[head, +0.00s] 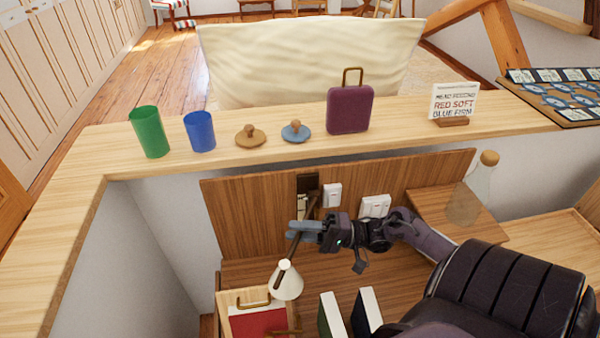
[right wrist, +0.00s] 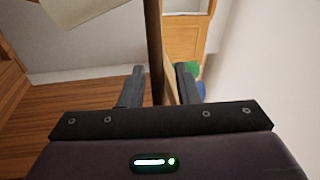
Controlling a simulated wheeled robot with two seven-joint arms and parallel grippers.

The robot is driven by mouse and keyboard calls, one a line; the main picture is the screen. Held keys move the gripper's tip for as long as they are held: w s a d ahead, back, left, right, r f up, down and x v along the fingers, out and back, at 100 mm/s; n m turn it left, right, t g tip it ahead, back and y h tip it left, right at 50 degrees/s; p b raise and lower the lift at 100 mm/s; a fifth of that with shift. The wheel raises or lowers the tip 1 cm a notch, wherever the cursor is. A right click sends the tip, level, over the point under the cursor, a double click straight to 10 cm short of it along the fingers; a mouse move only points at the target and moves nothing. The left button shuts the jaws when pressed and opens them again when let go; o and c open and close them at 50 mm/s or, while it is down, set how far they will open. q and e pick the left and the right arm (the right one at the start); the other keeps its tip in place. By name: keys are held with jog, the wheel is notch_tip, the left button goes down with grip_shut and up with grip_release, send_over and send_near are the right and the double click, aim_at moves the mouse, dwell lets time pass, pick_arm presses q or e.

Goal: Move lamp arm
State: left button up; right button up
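The wall lamp has a dark bracket (head: 307,183) on the wooden back panel, a thin brown lamp arm (head: 290,246) and a cream cone shade (head: 286,282) hanging low at its end. My right gripper (head: 292,231) reaches in from the right at the lamp arm. In the right wrist view the brown lamp arm (right wrist: 153,45) runs between the two fingers of my right gripper (right wrist: 160,75). The cream shade edge (right wrist: 85,10) shows at the top left. My left gripper is not in view.
A light switch (head: 332,195) and a double switch plate (head: 375,206) sit right of the bracket. A glass bottle (head: 472,190) stands on the right. The ledge above holds a green cup (head: 149,132), blue cup (head: 200,131), two lids and a purple case (head: 349,109). Books stand below.

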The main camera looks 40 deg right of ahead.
jog(key=shift+o, duration=0.2)
jog(key=shift+s+d+f, duration=0.1)
jog(key=shift+f, duration=0.05)
jog(key=b+v, duration=0.2)
jog(key=v, duration=0.5)
jog(key=shift+d, duration=0.3)
jog(key=shift+s, duration=0.1)
